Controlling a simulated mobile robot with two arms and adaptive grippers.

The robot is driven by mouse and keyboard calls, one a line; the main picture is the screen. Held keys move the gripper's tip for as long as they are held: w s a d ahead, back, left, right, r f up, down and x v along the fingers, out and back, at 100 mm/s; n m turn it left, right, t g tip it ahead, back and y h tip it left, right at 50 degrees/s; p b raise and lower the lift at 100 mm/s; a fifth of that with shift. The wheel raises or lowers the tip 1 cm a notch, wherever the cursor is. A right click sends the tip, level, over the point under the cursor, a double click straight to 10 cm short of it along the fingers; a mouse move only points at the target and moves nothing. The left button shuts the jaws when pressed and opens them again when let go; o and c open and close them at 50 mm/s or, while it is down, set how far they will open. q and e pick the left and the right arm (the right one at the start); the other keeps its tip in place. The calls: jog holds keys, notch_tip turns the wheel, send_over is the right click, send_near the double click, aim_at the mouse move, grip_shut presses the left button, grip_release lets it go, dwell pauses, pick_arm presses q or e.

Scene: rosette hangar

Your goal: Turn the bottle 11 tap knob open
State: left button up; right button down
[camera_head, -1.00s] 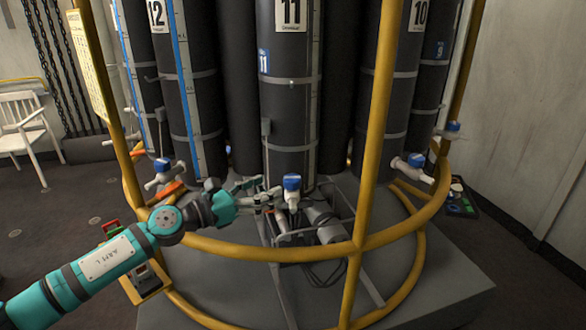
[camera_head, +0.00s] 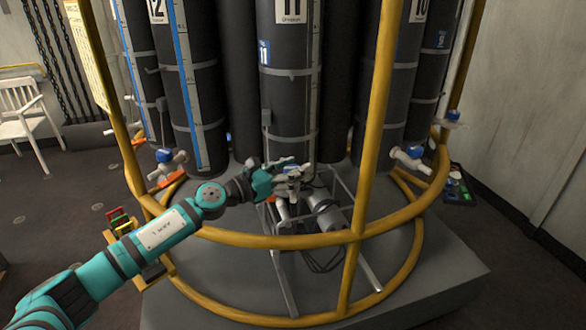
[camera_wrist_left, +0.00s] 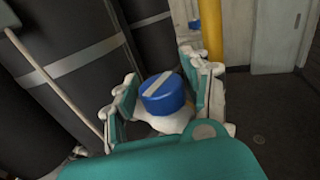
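Bottle 11 (camera_head: 285,105) is the dark cylinder in the middle of the head view, with a blue 11 label. Its tap has a round blue knob with a pale stripe across the top, seen large in the left wrist view (camera_wrist_left: 162,93). My left gripper (camera_head: 290,172) reaches over the yellow rail to this tap. In the wrist view its fingers stand apart on either side of the knob, with small gaps showing. The fingers partly hide the knob in the head view. The white tap body shows just under the knob. My right gripper is not in view.
A curved yellow rail (camera_head: 275,240) and a yellow post (camera_head: 378,130) stand close to my left arm. Neighbouring taps with blue knobs sit at left (camera_head: 165,156) and right (camera_head: 413,152). A grey plinth (camera_head: 420,285) lies below. A white chair (camera_head: 22,115) stands far left.

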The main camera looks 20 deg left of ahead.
pick_arm(q)
jog(key=c, duration=0.7)
jog(key=shift+w, duration=0.1)
jog(key=shift+c, duration=0.7)
jog(key=shift+d+f, duration=0.1)
jog(key=shift+f, duration=0.05)
jog(key=shift+c, duration=0.2)
